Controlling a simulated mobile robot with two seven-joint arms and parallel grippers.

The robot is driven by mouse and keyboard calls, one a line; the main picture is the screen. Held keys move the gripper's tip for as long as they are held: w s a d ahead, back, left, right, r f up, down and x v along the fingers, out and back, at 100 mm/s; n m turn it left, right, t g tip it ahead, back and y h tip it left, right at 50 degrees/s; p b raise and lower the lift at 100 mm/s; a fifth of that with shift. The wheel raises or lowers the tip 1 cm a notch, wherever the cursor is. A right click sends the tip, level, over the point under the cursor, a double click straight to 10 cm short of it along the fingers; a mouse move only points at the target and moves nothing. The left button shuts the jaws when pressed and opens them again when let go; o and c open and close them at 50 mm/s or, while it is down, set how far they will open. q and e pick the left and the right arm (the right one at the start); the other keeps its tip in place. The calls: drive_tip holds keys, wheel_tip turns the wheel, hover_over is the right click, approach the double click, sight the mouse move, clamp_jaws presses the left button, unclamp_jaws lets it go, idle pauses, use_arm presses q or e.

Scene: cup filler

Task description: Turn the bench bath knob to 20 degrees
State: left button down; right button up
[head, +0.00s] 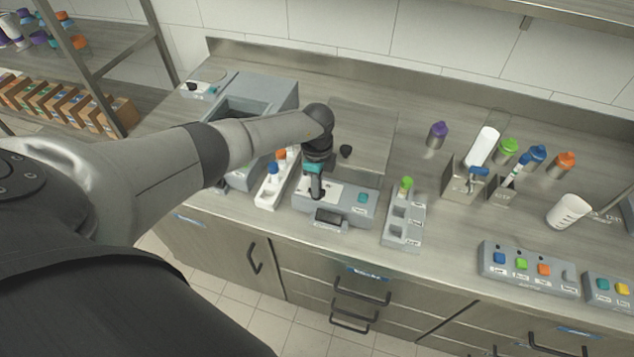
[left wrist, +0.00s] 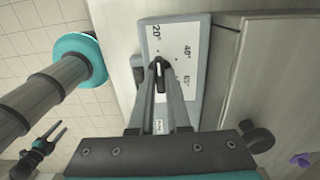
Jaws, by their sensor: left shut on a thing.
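The bench bath (head: 342,213) is a low grey box on the bench, with a white dial panel and a teal button. My left gripper (head: 316,193) reaches down onto its panel. In the left wrist view, the left gripper (left wrist: 160,72) is shut on the small black knob (left wrist: 160,77), one finger on each side. The white dial panel (left wrist: 172,28) shows 20°, 40° and a partly hidden third mark. The knob's tip points roughly towards the 20° side; its exact angle is unclear. My right gripper (left wrist: 42,143) seems to show small at the lower left, over the floor.
A white rack (head: 270,190) with capped tubes stands left of the bath, and a grey rack (head: 405,220) with a green-capped tube stands right. A larger grey machine (head: 265,92) is behind left. A black round knob (head: 346,151) is behind the gripper. Bottles and button boxes stand further right.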

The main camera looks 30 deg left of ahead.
idle(0.4)
use_arm(q)
drive_tip(key=c, duration=0.9)
unclamp_jaws()
drive_tip(key=shift+r, duration=0.1)
wheel_tip(320, 180, up, 6)
drive_tip(key=shift+f+p, duration=0.2)
drive_tip(key=shift+p, duration=0.5)
wheel_tip(320, 180, up, 10)
drive_tip(key=shift+f, duration=0.25)
